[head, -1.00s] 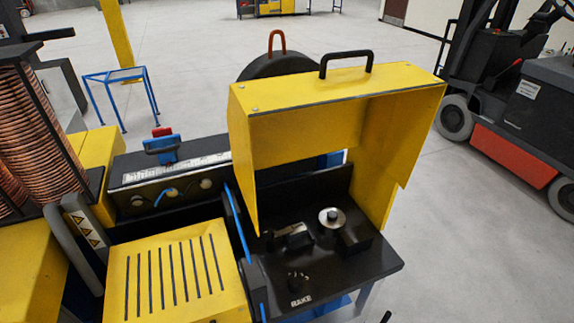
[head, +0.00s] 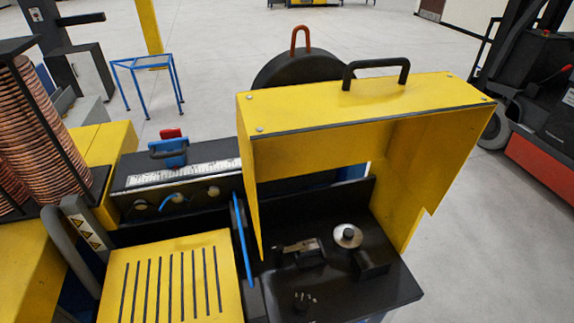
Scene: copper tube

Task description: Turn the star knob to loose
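A small black knob-like part (head: 301,305) with pale marks beside it sits near the front left of the black machine deck (head: 345,298). It may be the star knob, but its shape and setting are too small to tell. Behind it on the deck are a dark clamp-like block (head: 303,253), a round silver disc with a black centre (head: 347,235) and a black block (head: 371,265). The raised yellow hood (head: 345,113) stands over the deck's rear. Neither of my grippers is in view.
A yellow slotted cover (head: 170,279) lies left of the deck, with a blue upright strip (head: 241,240) between. Copper coils (head: 45,130) stand at far left. A forklift (head: 540,140) stands at right. The grey floor (head: 470,215) right of the machine is clear.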

